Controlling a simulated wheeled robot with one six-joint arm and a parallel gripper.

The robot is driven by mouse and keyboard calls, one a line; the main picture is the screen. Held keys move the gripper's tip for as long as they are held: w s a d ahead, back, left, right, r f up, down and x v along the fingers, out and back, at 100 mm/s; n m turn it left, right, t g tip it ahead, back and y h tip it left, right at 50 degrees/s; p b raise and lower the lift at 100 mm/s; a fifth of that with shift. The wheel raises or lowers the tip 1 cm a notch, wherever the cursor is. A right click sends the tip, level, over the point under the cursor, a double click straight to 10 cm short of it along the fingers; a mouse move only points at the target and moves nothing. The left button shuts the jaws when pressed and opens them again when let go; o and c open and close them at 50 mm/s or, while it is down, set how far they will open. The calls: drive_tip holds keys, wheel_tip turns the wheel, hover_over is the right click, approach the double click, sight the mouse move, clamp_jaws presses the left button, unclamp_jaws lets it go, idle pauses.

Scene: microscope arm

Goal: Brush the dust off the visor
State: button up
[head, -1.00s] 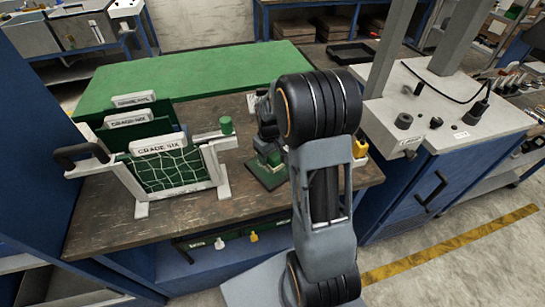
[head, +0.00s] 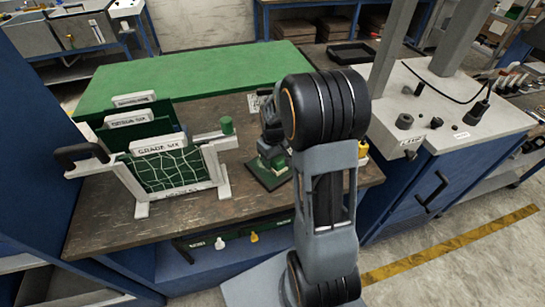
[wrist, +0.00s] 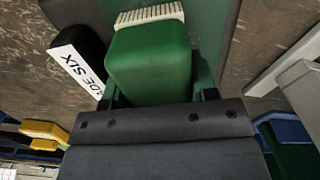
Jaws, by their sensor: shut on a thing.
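My gripper (wrist: 157,95) is shut on a green brush (wrist: 150,62) with a row of pale bristles (wrist: 150,15) at its far end. The green block shows low over the bench in the head view (head: 271,156), partly hidden by my arm. A dark green plate (wrist: 207,30) lies beyond and beside the brush in the wrist view; it also shows on the bench in the head view (head: 268,178). I cannot tell whether the bristles touch it. I cannot surely pick out the visor or any dust on it.
A white-framed rack of green panels labelled GRADE SIX (head: 160,144) stands left on the wooden bench (head: 100,220). A green mat (head: 190,72) covers the back. A small yellow item (head: 363,149) is right of my arm. A blue cabinet with a pale top (head: 455,115) stands right.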

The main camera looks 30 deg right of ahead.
drive_tip(key=shift+s, duration=0.15)
drive_tip(key=shift+s+d, duration=0.2)
drive_tip(key=shift+s, duration=0.65)
drive_tip(key=shift+w, duration=0.1)
drive_tip(key=shift+w+a+f, duration=0.15)
drive_tip(key=shift+w+a, duration=0.05)
drive_tip(key=shift+w, duration=0.65)
drive_tip(key=shift+w+a, duration=0.2)
drive_tip(key=shift+w, duration=0.8)
